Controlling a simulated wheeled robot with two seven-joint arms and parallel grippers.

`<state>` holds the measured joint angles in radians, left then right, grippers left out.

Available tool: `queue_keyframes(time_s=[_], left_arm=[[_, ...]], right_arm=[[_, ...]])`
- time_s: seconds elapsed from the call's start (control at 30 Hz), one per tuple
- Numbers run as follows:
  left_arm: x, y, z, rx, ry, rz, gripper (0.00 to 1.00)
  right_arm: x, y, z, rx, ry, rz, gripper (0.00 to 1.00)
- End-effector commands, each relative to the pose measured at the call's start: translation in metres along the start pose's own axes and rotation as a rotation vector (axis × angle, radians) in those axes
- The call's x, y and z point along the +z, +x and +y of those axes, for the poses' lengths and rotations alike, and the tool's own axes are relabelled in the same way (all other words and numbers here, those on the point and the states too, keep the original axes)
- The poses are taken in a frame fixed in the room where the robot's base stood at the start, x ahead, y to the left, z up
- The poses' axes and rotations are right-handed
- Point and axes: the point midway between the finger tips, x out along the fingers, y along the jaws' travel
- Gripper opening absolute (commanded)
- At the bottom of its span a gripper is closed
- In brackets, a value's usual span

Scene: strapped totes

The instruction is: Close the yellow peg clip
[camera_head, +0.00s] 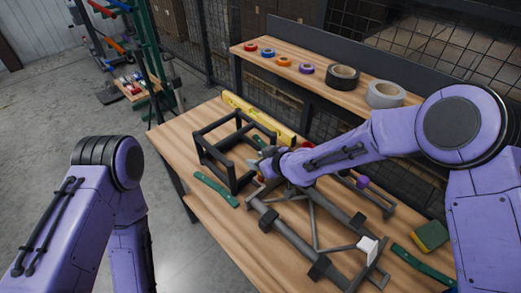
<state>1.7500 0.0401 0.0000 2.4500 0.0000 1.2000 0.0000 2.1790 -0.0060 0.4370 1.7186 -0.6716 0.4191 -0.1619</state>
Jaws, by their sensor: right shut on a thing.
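My right gripper (258,168) reaches in from the right over the workbench, beside the black box frame.
The black box frame (198,146) stands on the wooden workbench (181,135). Grey bar clamps (290,236) lie at the front. A yellow level (262,121) lies behind. Green strips (215,190) and a green-yellow sponge (430,236) lie about. Tape rolls (343,77) sit on the shelf.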

Motion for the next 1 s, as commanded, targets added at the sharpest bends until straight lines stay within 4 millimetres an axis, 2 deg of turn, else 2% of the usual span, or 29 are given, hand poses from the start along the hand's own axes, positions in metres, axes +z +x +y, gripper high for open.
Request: queue_keyframes(time_s=[0.03, 0.23, 0.8, 0.83, 0.87, 1.0], left_arm=[[-0.004, -0.008, -0.001, 0.000, 0.000, 0.000, 0.65], [-0.007, -0.017, -0.002, 0.000, 0.000, 0.000, 0.65], [-0.008, -0.019, -0.002, 0.000, 0.000, 0.000, 0.65], [-0.008, -0.019, -0.002, 0.000, 0.000, 0.000, 0.65], [-0.008, -0.019, -0.002, 0.000, 0.000, 0.000, 0.65], [-0.008, -0.019, -0.002, 0.000, 0.000, 0.000, 0.65]], right_arm=[[-0.006, -0.001, 0.001, 0.002, -0.001, -0.019, 0.08], [-0.002, 0.004, 0.001, 0.002, 0.001, -0.090, 0.08], [0.001, 0.007, 0.001, 0.002, -0.001, -0.122, 0.08], [0.001, 0.007, 0.001, 0.002, -0.001, -0.122, 0.48], [0.002, 0.007, 0.001, 0.002, -0.001, -0.122, 0.58], [0.002, 0.007, 0.001, 0.001, -0.001, -0.123, 0.60]])
